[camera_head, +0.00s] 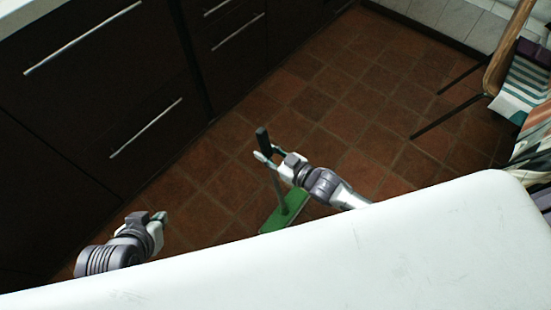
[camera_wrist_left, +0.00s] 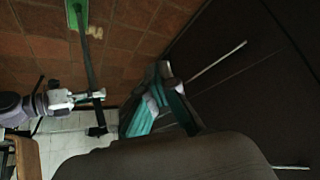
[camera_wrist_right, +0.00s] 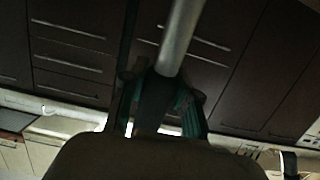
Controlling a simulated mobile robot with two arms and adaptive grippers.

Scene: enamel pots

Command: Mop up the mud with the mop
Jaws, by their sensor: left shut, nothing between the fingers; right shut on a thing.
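The mop (camera_head: 285,212) has a flat green head at floor level, partly hidden by my right arm and the white surface. Its grey pole rises to a dark grip end. My right gripper (camera_head: 267,153) is shut around the upper handle. The mop handle (camera_wrist_right: 180,40) also runs between the fingers in the right wrist view. The left wrist view shows the mop's green head (camera_wrist_left: 75,12) and my right gripper on the handle. My left gripper (camera_head: 158,222) is shut and empty, apart from the mop, near the dark cabinets.
Dark cabinets (camera_head: 110,90) with bar handles line the left. A white surface (camera_head: 330,260) fills the front. A chair (camera_head: 492,75) with thin dark legs and striped cloth stands at the right. The reddish tile floor (camera_head: 360,110) between them is open.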

